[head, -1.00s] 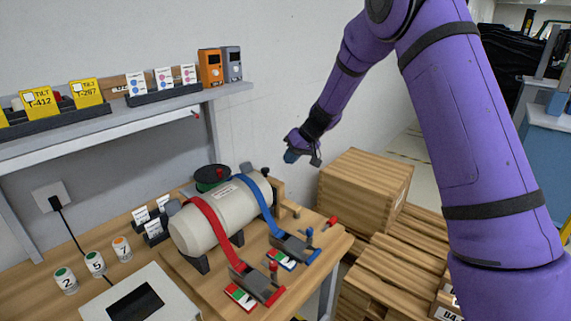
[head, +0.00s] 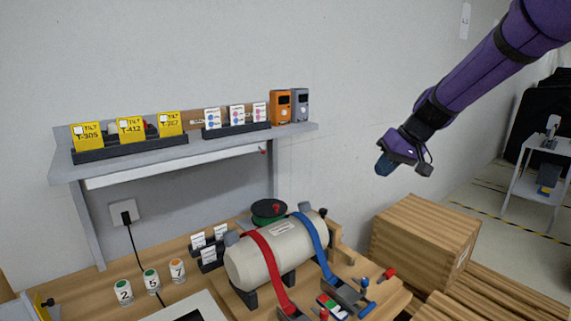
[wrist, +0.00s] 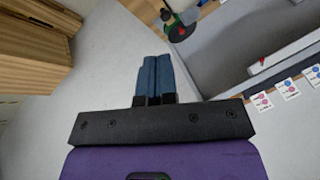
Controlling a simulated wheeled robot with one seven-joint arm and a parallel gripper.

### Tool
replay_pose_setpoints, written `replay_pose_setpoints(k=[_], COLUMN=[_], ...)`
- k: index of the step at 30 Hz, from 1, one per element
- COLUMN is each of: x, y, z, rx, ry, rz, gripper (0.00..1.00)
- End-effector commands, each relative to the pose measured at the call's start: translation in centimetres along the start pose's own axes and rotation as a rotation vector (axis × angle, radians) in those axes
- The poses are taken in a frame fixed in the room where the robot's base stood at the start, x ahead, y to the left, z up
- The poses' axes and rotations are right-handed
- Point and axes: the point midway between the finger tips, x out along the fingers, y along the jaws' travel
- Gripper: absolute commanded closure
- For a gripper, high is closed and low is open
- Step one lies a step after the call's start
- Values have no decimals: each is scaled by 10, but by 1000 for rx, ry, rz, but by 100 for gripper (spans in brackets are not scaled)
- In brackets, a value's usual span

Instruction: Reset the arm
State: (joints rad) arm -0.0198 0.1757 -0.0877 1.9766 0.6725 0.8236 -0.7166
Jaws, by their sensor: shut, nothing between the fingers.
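My gripper (head: 383,165) hangs in the air at the right of the head view, in front of the bare wall and above the wooden crates. Its purple arm comes down from the upper right. In the wrist view my gripper (wrist: 155,62) shows two blue fingers side by side, shut with nothing held. It is clear of the bench and touches nothing.
A bench (head: 372,308) holds a pale cylinder (head: 262,262) with a red strap (head: 266,258) and a blue strap (head: 317,248). A grey shelf (head: 180,155) carries yellow cards and boxes. Wooden crates (head: 425,238) stand right of the bench. The wall space around my gripper is free.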

Motion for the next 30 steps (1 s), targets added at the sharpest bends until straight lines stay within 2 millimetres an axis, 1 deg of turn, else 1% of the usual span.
replay_pose_setpoints(k=[1, 6, 11, 15, 20, 24, 30], x=[-16, -57, -90, -114, -135, -150, -162], y=[-8, -31, -48, -60, -70, -75, -77], z=[11, 50, 92, 130, 174, 215, 265], rx=[-1, 11, 24, 36, 53, 71, 99], ry=[3, 0, 2, 9, 25, 45, 81], rz=[12, 61, 115, 169, 236, 299, 386], gripper=[100, 100, 100, 100, 100, 100, 100])
